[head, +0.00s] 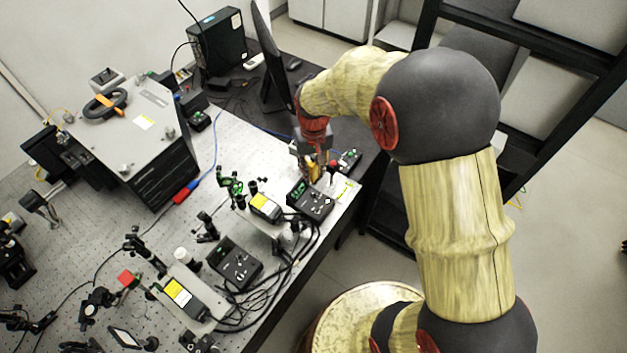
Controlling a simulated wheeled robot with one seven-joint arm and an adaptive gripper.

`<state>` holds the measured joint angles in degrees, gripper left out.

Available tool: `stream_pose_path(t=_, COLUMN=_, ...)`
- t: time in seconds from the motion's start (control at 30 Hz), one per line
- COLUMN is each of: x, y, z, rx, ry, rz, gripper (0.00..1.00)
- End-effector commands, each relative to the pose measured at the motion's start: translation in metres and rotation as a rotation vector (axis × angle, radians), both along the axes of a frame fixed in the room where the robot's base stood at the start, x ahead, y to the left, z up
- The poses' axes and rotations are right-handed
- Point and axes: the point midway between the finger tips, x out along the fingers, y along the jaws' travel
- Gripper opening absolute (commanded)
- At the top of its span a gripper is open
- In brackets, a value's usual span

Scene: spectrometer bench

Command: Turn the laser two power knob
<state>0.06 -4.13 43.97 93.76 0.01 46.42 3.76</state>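A black laser control box (314,203) with small knobs and a green display stands near the right edge of the optical table. A second black control box (236,266) with several knobs lies nearer the front. No label is readable, so I cannot tell which box belongs to laser two. My gripper (321,178) points down just behind and above the right-hand box. Its fingers are small and partly hidden by my wrist. I cannot tell whether they touch a knob or how far apart they are.
Yellow-labelled laser modules (265,207) and (178,292) sit beside the boxes, with black cables (290,275) looping along the table edge. A small black device (349,160) is right of my gripper. A monitor (272,58) stands behind. Optics crowd the left.

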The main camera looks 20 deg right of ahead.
Motion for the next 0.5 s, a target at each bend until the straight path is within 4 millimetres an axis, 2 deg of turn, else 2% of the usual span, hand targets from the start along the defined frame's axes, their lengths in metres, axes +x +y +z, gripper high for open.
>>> stream_pose_path(t=0.03, x=0.001, y=0.000, z=0.007, rx=0.000, ry=-0.003, rz=0.000, gripper=0.22)
stream_pose_path(t=0.2, x=0.000, y=0.000, z=0.019, rx=0.000, ry=0.000, rz=0.000, gripper=0.22)
stream_pose_path(t=0.5, x=0.000, y=0.000, z=0.021, rx=0.000, ry=0.001, rz=0.000, gripper=0.22)
